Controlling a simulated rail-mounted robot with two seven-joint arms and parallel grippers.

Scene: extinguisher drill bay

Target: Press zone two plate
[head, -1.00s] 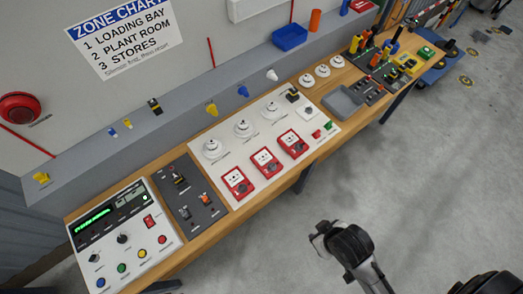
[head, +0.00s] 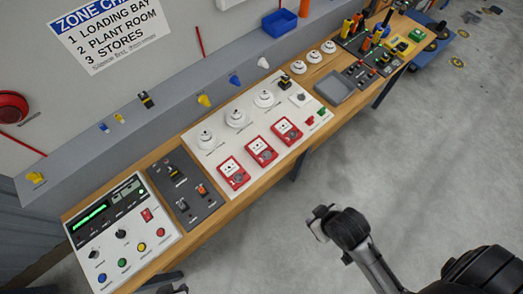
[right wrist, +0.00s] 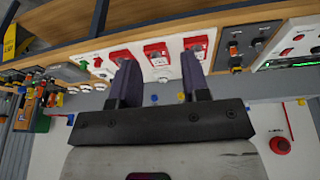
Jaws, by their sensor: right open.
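Three red-framed call plates with white faces sit in a row on the white panel in the head view. The middle plate (head: 262,151) is between the left plate (head: 233,173) and the right plate (head: 287,130). My right gripper (head: 322,222) is over the floor in front of the bench, apart from the plates. In the right wrist view its two dark fingers (right wrist: 160,82) are spread and empty, and the middle plate (right wrist: 158,53) shows beyond the gap between them.
On the wooden bench, a control panel (head: 122,236) with coloured buttons stands at the left, beside a dark switch panel (head: 183,190). White round detectors (head: 237,118) sit behind the plates. A grey tray (head: 334,87) lies to the right. The floor in front is clear.

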